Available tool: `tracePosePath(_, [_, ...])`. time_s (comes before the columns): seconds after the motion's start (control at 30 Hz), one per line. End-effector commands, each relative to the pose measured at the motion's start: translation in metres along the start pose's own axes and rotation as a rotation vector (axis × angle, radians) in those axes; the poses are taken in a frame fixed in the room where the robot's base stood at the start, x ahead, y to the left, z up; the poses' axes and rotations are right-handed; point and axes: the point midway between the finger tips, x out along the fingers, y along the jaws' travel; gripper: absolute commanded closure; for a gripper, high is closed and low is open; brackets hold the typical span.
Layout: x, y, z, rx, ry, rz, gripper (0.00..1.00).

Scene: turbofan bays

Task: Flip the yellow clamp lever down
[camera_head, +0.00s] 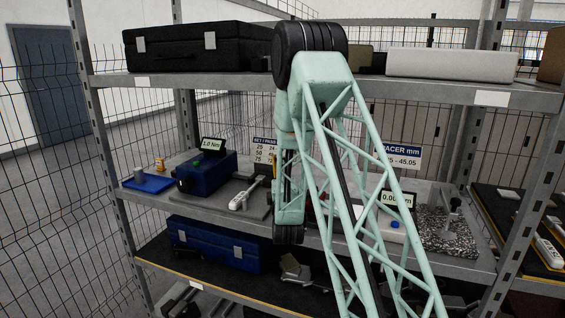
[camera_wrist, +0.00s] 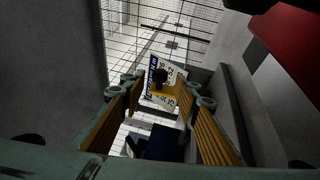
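In the wrist view, a yellow piece (camera_wrist: 165,93) with a black knob (camera_wrist: 160,76) shows between the fingertips. It appears to be the clamp lever, but its angle is hard to read. My gripper (camera_wrist: 163,86) is open, with orange-padded fingers to the left and right of the yellow piece. There is a gap on both sides, and I cannot tell how far ahead the piece is. In the head view my arm hides the gripper and the clamp lever.
In the head view, a blue box (camera_head: 207,174) with a readout and a blue tray (camera_head: 148,183) stand on the middle shelf's left. A granite block (camera_head: 450,232) stands on its right. A black case (camera_head: 190,45) lies above. In the wrist view, a sign (camera_wrist: 152,66) is behind the yellow piece.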

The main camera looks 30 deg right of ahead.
Motion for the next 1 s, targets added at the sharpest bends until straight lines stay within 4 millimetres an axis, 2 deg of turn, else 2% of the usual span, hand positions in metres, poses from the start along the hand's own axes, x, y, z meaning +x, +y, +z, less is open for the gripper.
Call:
tracePosePath(0.3, [0.042,0.000,0.000,-0.001,-0.001,0.002,0.71])
tracePosePath(0.5, [0.059,0.000,0.000,0.000,0.000,0.001,0.71])
tracePosePath(0.7, [0.068,0.000,0.000,0.000,0.000,0.001,0.71])
tracePosePath(1.0, [0.069,0.000,0.000,-0.001,0.000,0.000,0.71])
